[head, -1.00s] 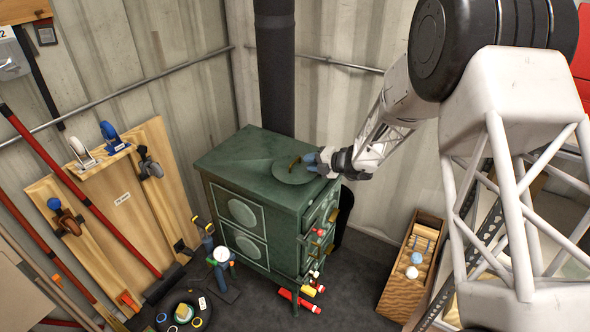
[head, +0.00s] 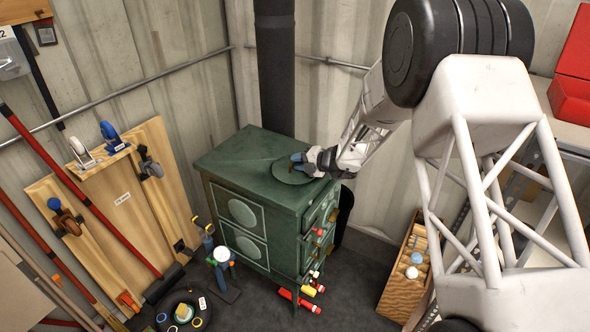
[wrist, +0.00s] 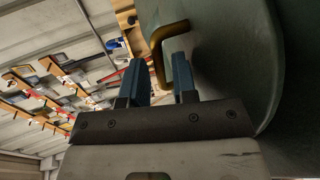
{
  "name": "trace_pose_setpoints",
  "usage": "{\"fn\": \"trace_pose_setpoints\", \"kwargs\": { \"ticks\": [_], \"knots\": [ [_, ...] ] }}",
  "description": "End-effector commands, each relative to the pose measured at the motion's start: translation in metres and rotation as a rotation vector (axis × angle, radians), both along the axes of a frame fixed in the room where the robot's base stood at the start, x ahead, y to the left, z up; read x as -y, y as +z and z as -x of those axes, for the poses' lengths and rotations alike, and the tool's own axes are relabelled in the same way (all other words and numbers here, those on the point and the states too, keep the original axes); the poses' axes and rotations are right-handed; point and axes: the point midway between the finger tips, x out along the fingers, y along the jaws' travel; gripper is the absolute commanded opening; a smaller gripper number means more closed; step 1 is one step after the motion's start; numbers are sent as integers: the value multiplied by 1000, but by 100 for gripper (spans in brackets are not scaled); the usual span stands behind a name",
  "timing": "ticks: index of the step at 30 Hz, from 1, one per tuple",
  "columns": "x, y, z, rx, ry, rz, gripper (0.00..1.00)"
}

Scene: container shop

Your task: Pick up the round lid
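The round lid (head: 288,175) is a dark green disc on top of the green stove (head: 240,160). In the wrist view the lid (wrist: 225,60) fills the upper right, with its bent brass handle (wrist: 157,45) standing out from it. My gripper (head: 297,158) is over the lid at the handle and mostly hides the handle in the head view. In the wrist view the blue fingers of my gripper (wrist: 159,68) are apart, with part of the handle showing between them. I cannot tell whether either finger touches the handle.
A black stovepipe (head: 275,70) rises behind the stove. Red and yellow knobs or tools stick out of its front right side. A wooden crate (head: 405,270) stands to the right. A wooden tool board (head: 125,210) leans on the wall at left.

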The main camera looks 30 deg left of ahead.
Motion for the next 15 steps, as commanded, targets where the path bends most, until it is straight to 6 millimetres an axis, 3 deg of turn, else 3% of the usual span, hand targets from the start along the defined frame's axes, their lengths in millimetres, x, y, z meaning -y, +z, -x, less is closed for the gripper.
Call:
{"fn": "trace_pose_setpoints", "kwargs": {
  "ticks": [11,15],
  "knots": [
    [0,0,0,0,0,0,26],
    [0,0,0,0,0,0,5]
  ]
}}
